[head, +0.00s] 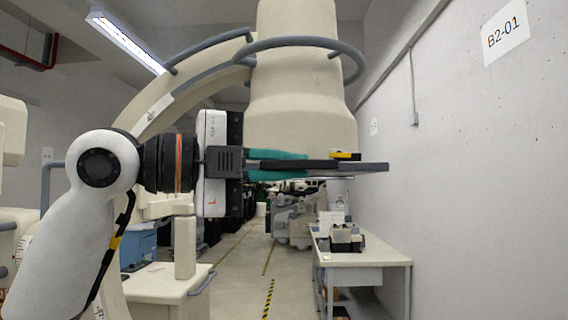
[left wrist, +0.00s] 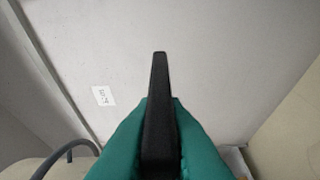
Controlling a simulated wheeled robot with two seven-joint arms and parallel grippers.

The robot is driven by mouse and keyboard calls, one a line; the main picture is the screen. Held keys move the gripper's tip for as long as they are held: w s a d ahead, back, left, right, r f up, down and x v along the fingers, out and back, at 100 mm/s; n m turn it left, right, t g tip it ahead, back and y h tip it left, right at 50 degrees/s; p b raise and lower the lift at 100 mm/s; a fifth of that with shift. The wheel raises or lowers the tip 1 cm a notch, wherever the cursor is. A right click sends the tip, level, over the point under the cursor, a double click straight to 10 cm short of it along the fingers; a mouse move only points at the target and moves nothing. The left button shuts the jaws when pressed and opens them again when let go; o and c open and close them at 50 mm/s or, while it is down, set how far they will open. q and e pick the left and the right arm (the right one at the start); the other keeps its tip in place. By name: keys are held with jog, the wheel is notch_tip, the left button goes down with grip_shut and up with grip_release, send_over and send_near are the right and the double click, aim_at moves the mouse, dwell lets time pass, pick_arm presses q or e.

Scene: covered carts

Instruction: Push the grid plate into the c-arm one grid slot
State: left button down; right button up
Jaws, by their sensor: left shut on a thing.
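My left gripper (head: 303,165), with green fingers, is shut on the black handle of the grid plate (head: 372,168). The plate is thin, dark grey and roughly level, and points right. In the left wrist view, the black handle (left wrist: 159,110) stands between the two green fingers. The c-arm one (head: 300,110) is a large cream housing with a grey ring rail and a curved arm. The plate overlaps the housing's lower edge in the head view; I cannot tell whether it is inside the slot. The slot opening is not clearly visible. My right gripper is not in view.
A small yellow piece (head: 345,156) shows just above the plate. A white table (head: 375,258) with dark items stands at lower right by the grey wall. A cream cart (head: 165,278) stands at lower left. The floor between them is clear.

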pick_arm(q)
jog(key=shift+r+p, duration=0.1)
jog(key=shift+p, duration=0.3)
dwell(0.5)
jog(key=shift+w+p, duration=1.05)
jog(key=shift+w, duration=0.35)
jog(key=shift+w+p, duration=5.4)
jog(key=shift+w, duration=1.5)
